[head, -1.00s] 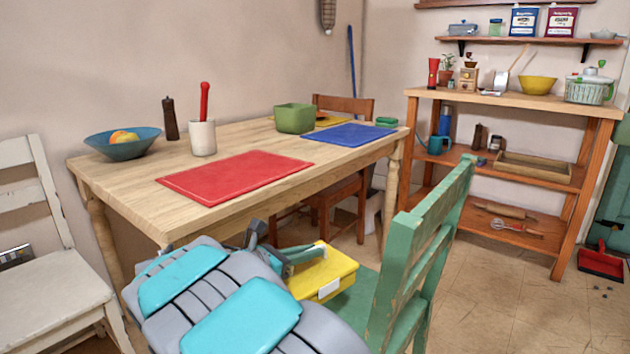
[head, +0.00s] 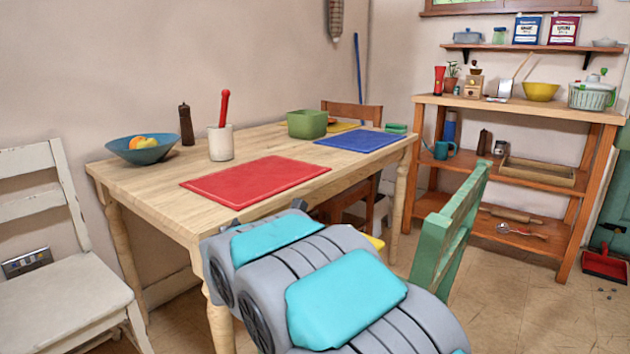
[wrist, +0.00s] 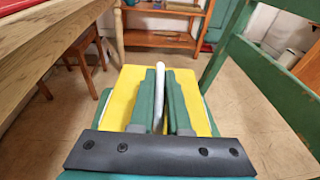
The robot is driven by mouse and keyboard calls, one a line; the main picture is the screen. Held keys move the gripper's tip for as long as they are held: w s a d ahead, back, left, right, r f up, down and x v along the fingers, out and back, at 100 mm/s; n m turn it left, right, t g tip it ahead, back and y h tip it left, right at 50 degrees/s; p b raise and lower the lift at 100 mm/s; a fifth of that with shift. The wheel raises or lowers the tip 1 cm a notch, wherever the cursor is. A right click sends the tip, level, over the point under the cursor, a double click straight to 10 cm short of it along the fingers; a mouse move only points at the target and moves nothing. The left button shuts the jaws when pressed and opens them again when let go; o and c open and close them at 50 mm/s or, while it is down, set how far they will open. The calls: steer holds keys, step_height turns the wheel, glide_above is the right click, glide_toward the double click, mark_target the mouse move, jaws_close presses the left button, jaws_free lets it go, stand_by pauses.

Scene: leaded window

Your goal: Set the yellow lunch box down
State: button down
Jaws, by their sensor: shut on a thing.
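The yellow lunch box (wrist: 127,88) is below my gripper (wrist: 160,92) in the wrist view. The gripper's two green fingers are closed on its white handle (wrist: 160,72). In the head view only a small yellow piece of the lunch box (head: 376,242) shows behind my arm, and the gripper is hidden there. The green chair (head: 452,232) is just right of the box, and its back (wrist: 270,85) rises along the right of the wrist view. I cannot tell whether the box touches the chair seat.
The wooden table (head: 160,185) is left of the box, with a red mat (head: 255,180), a blue mat (head: 360,139), a green bin (head: 307,124) and a bowl (head: 142,150). A white chair (head: 60,290) stands left. The shelf unit (head: 515,104) is at the back right. Floor right of the green chair is mostly clear.

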mark_target(378, 250)
steer(key=w+d+y, duration=0.1)
steer(key=d, duration=0.1)
steer(key=d+n+t, duration=0.1)
steer(key=d, duration=0.1)
steer(key=w+d+r+n+y+p, duration=0.1)
steer(key=d, duration=0.2)
steer(key=shift+w+r+t+y, duration=0.1)
steer(key=shift+w+t+y, duration=0.2)
steer(key=shift+w, duration=0.05)
steer(key=f+n+y, duration=0.1)
steer(key=s+d+f+n+t+y, duration=0.1)
steer(key=f, duration=0.1)
steer(key=d+f+y+p, duration=0.1)
steer(key=shift+s+d+f+n+t, duration=0.25)
steer(key=shift+s+f+n+t, duration=0.05)
steer(key=shift+f+n, duration=0.1)
steer(key=shift+s+f+n+t+y, duration=0.3)
steer(key=shift+s+f+y, duration=0.1)
steer(key=shift+f, duration=0.2)
